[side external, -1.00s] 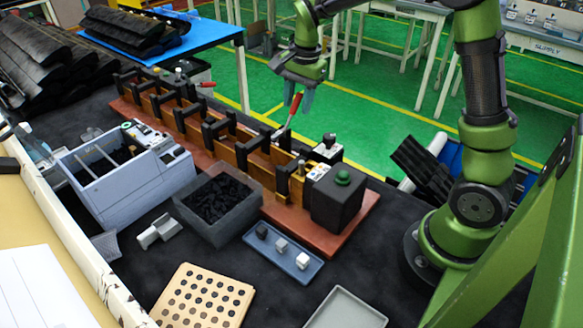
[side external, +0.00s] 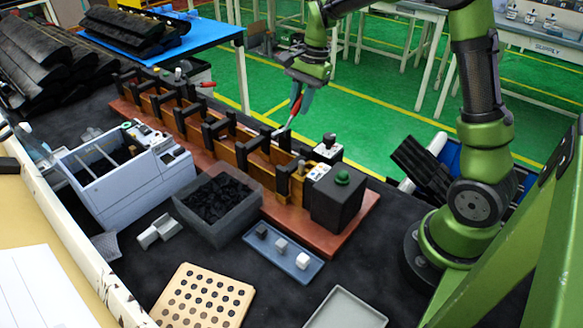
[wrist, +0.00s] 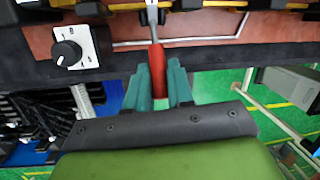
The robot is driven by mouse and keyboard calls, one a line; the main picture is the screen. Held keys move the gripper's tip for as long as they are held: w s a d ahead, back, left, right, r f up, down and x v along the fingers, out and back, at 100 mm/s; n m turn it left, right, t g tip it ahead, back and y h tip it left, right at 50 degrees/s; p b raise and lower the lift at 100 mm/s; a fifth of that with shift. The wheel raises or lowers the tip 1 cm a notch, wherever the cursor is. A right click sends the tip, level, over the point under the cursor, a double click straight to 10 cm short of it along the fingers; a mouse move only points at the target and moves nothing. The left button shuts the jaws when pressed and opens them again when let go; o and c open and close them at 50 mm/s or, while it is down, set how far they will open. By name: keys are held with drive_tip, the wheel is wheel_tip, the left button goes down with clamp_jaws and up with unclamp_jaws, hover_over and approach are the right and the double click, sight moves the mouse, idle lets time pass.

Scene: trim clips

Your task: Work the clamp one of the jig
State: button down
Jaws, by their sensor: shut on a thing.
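The jig (side external: 228,151) is a long wooden frame with several black uprights on a red-brown base. The clamp (side external: 284,130) at its near end has a metal arm and a red handle. My gripper (side external: 301,101) is at the back side of the jig, shut on the red handle. In the wrist view the red handle (wrist: 158,72) stands between the two teal fingers of my gripper (wrist: 158,82), and its metal arm runs up to the jig. A second red-handled clamp (side external: 205,84) shows at the jig's far end. The fingers partly hide the held handle.
A black box with a green button (side external: 341,196) stands at the jig's near end. A control knob box (wrist: 80,47) is beside the clamp. A grey bin (side external: 216,206) and a blue tray (side external: 302,267) lie in front.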

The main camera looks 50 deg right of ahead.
wheel_tip(320, 180, down, 8)
drive_tip(key=d+y, duration=0.1)
drive_tip(key=y, duration=1.1)
drive_tip(key=shift+d+m, duration=0.35)
drive_tip(key=shift+m, duration=0.05)
drive_tip(key=shift+f+y, duration=0.1)
drive_tip(key=shift+y, duration=0.2)
drive_tip(key=c, duration=1.1)
unclamp_jaws()
drive_tip(key=v, duration=1.6)
drive_tip(key=shift+s+d, duration=0.25)
drive_tip(key=shift+d, duration=0.1)
